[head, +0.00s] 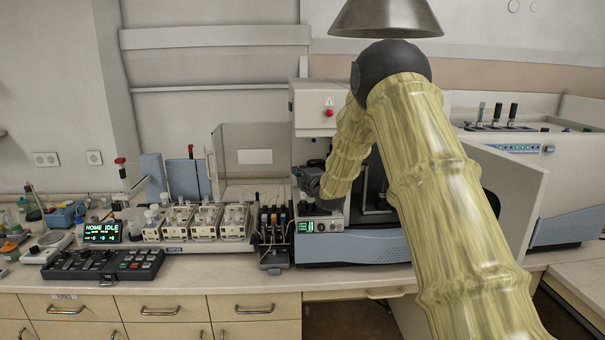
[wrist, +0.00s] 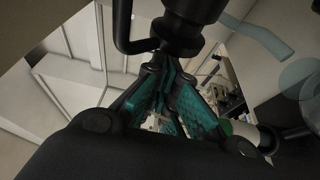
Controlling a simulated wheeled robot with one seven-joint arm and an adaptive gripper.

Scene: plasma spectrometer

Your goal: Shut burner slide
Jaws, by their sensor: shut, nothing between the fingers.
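The burner slide itself I cannot pick out with certainty; my arm covers much of the spectrometer's open bay in the head view. A dark round part with a bent black rod (wrist: 125,35) shows at the top of the wrist view, and I cannot tell whether it belongs to the slide. My gripper (wrist: 167,72) shows in the wrist view with its teal-padded fingers shut and empty, their tips close to this dark part. Contact is unclear. The spectrometer (head: 350,248) stands on the bench.
An open white door (head: 515,190) stands right of the bay, near my arm. A small panel with a green display (head: 306,227) sits at the bay's lower left. An autosampler with several racks (head: 205,222) and a keypad (head: 103,265) stand to the left.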

